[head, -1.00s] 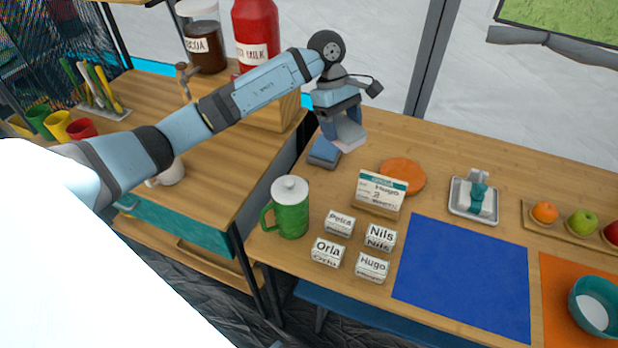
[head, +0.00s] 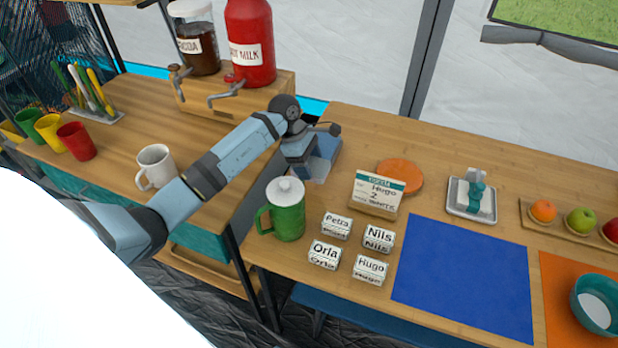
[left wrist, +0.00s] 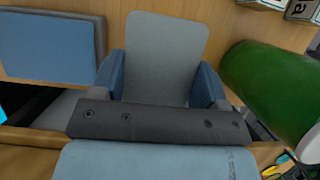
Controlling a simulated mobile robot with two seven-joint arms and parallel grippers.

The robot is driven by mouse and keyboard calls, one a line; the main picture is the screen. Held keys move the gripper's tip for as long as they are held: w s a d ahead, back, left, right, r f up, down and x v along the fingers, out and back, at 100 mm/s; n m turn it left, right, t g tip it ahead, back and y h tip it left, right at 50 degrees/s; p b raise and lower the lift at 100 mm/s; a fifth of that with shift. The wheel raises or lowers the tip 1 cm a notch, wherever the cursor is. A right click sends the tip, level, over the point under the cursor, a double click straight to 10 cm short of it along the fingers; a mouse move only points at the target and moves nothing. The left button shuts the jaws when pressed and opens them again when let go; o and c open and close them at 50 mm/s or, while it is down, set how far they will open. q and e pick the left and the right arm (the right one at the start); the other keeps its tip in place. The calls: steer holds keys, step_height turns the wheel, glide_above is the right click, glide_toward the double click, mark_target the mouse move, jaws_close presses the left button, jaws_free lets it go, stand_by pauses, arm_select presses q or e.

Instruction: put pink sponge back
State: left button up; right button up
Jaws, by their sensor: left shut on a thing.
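The sponge (left wrist: 165,60) is a flat slab with rounded corners; it looks grey in the left wrist view and pale greyish in the head view (head: 319,171). My left gripper (head: 308,165) is shut on it, with blue fingers on both sides of it in the left wrist view (left wrist: 160,85). I hold it over the left end of the table, behind the green jug. A flat blue block (head: 328,147) lies just behind the gripper; it shows at the upper left of the left wrist view (left wrist: 48,48). I cannot tell the gap to the table. My right gripper is out of view.
The green jug (head: 288,212) with a white lid stands close in front of the gripper. A white mug (head: 156,167) stands on the left counter, across a gap between the tables.

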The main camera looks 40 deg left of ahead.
mark_target(309, 186)
arm_select(q)
steer(key=shift+f, duration=2.75)
steer(key=shift+f+b, duration=0.2)
steer(key=shift+b, duration=0.15)
steer(key=o, duration=0.8)
steer(key=shift+r, duration=0.1)
steer(key=shift+r+p, duration=0.2)
steer(key=shift+p, duration=0.1)
steer(key=v, duration=1.1)
steer(key=shift+s+a+r, duration=0.1)
steer(key=shift+a+r, duration=0.1)
steer(key=shift+r, duration=0.15)
